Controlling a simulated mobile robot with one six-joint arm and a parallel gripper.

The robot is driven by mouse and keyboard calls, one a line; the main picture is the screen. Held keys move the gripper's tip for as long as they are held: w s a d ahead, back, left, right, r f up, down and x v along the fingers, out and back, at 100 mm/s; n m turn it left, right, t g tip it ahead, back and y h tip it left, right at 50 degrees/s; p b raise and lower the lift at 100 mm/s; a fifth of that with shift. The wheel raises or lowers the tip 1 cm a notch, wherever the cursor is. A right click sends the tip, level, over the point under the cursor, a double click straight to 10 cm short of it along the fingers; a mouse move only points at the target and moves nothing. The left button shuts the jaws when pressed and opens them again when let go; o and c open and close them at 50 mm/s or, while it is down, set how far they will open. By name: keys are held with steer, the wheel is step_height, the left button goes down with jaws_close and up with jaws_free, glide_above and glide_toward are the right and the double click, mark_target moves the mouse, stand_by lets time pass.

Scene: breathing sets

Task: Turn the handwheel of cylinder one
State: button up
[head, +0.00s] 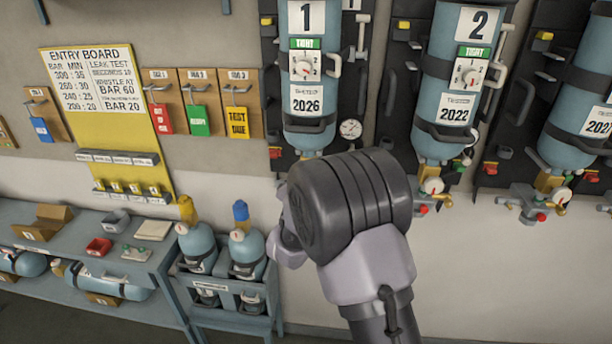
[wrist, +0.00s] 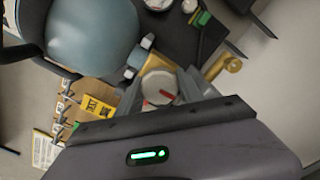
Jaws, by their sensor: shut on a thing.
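Cylinder one (head: 307,75) is the blue cylinder with the "1" label, strapped upright on the dark wall panel. In the wrist view its rounded blue end (wrist: 95,35) fills the upper left. My gripper (wrist: 160,90) is shut on the pale round handwheel (wrist: 157,80), which has a red mark on its face, with one finger on each side. The handwheel sits at the brass valve below the cylinder. In the head view my arm hides the handwheel and the fingers.
Cylinder two (head: 452,80) hangs to the right with its own valve and gauge. A pressure gauge (head: 350,129) is just right of cylinder one. Tags on boards (head: 199,105) hang to the left. A blue rack (head: 225,300) with small cylinders stands below left.

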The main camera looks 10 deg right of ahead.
steer(key=o, duration=1.4)
steer(key=b+v, duration=0.1)
steer(key=v, duration=1.6)
steer(key=shift+s, duration=0.2)
